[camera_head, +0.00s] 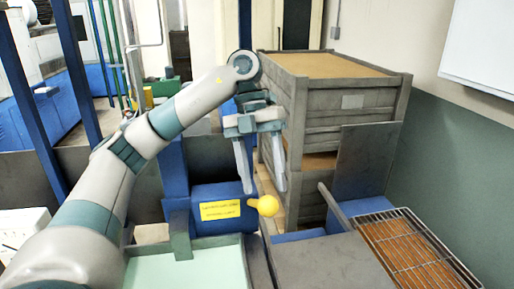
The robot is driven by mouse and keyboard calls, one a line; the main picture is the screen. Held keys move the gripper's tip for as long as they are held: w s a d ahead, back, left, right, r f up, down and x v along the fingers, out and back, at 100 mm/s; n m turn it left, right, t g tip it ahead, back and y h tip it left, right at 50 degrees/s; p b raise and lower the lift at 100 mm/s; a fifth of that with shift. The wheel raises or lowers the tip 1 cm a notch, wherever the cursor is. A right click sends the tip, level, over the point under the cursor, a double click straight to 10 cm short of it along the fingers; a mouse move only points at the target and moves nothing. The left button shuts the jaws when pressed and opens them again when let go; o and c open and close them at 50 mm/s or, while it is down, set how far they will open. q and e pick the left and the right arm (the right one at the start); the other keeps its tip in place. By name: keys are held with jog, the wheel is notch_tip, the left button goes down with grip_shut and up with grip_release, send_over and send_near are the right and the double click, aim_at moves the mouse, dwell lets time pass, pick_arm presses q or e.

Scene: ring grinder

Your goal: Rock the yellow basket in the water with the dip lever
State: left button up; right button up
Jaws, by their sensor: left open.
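My left gripper (264,188) comes in from the left and points down, its two fingers spread apart. A yellow knob (267,206), which looks like the end of the dip lever, sits just below and between the fingertips. I cannot tell whether a finger touches it. Behind it is a blue housing (226,222) with a yellow label (220,210). A tank with a pale green surface (190,268), perhaps the water, lies at the bottom. I cannot make out the yellow basket. My right gripper is not in view.
Grey wooden crates (345,105) are stacked behind the gripper. A grey panel (365,160) stands upright on the right. A tray with a wire rack (410,250) lies at the lower right, beside a grey flat cover (325,265).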

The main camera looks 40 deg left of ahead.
pick_arm(q)
jog(key=v, duration=0.8)
jog(key=shift+p, duration=0.35)
